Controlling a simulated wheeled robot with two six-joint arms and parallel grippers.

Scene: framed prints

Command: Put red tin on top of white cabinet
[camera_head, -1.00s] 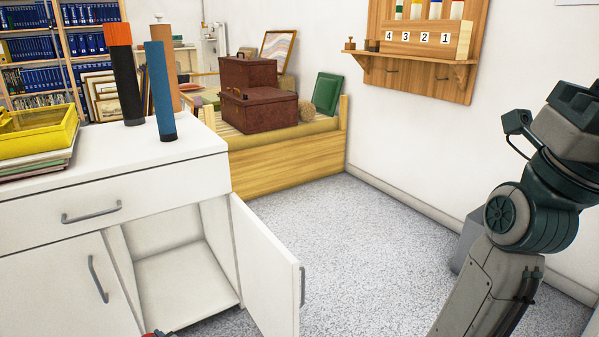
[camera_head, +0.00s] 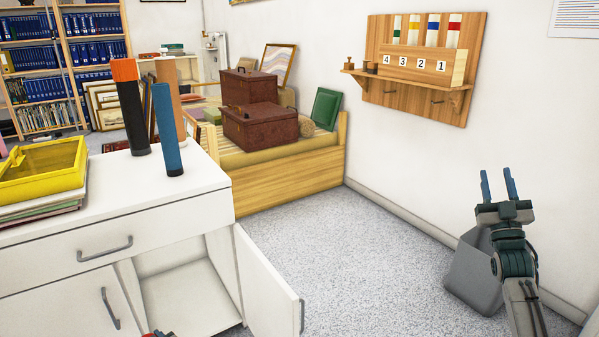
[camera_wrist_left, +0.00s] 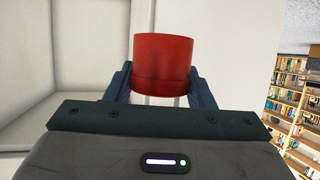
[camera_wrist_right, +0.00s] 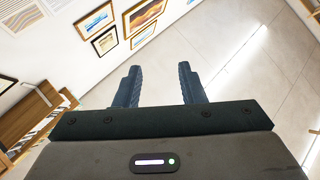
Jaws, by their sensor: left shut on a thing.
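The red tin (camera_wrist_left: 161,65) is upright in the left wrist view, between the fingers of my left gripper (camera_wrist_left: 160,85), which is shut on it. Pale cabinet walls show behind it. In the head view only a small red bit shows at the bottom edge, by the open cabinet compartment. The white cabinet (camera_head: 112,195) stands at the left, with one door swung open and an empty-looking compartment. My right gripper (camera_head: 497,186) is open and empty, out over the floor at the right; its spread fingers also show in the right wrist view (camera_wrist_right: 158,88).
On the cabinet top are a yellow tray (camera_head: 45,172) on papers, a black-and-orange cylinder (camera_head: 131,110) and a blue cylinder (camera_head: 168,130). The front part of the top is clear. The open door (camera_head: 266,285) juts out. A grey bin (camera_head: 472,275) stands by the wall.

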